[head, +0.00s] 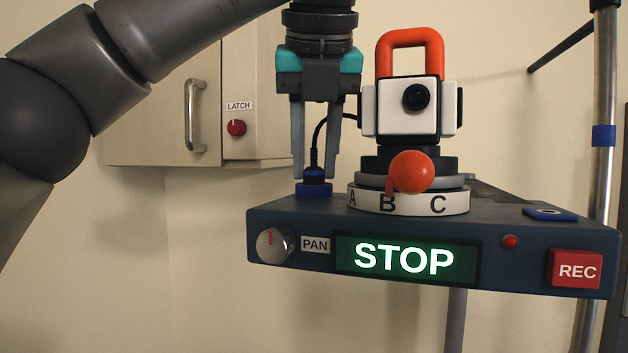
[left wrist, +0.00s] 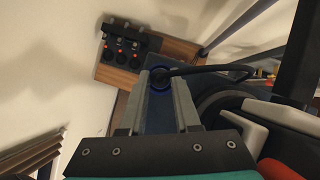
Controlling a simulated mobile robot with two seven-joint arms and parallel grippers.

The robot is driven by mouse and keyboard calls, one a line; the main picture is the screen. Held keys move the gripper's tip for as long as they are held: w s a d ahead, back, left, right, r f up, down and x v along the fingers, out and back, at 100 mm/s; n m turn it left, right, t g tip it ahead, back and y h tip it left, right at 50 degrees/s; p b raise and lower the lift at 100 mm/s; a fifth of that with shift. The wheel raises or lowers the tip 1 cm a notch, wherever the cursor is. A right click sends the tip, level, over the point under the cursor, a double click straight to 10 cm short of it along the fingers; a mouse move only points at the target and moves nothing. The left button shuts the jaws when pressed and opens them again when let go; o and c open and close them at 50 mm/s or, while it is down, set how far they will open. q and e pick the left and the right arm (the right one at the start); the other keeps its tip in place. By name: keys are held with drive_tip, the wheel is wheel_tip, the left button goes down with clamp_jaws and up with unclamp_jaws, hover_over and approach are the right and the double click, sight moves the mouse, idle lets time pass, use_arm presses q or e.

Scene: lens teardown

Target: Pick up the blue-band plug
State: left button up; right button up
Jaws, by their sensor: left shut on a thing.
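The blue-band plug (head: 314,180) is dark with a blue band and has a black cable rising from its top. It stands upright at a blue socket ring (head: 314,189) on the left of the dark blue console. My left gripper (head: 313,174) points down from above and is shut on the plug. In the left wrist view the plug (left wrist: 161,76) shows between the fingertips, with the blue ring around it and the cable running off to the right. Whether the plug is still seated in the socket I cannot tell for sure. My right gripper is not in view.
A white camera head with an orange handle (head: 383,52) stands close right of my left gripper, on a ring lettered A, B, C (head: 459,202). An orange ball knob (head: 411,172) sticks out in front. The console (head: 490,262) shows STOP. A wall cabinet (head: 150,140) is behind left.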

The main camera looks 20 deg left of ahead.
use_arm(q)
clamp_jaws()
wheel_tip(320, 180, up, 10)
idle(1.2)
idle(0.5)
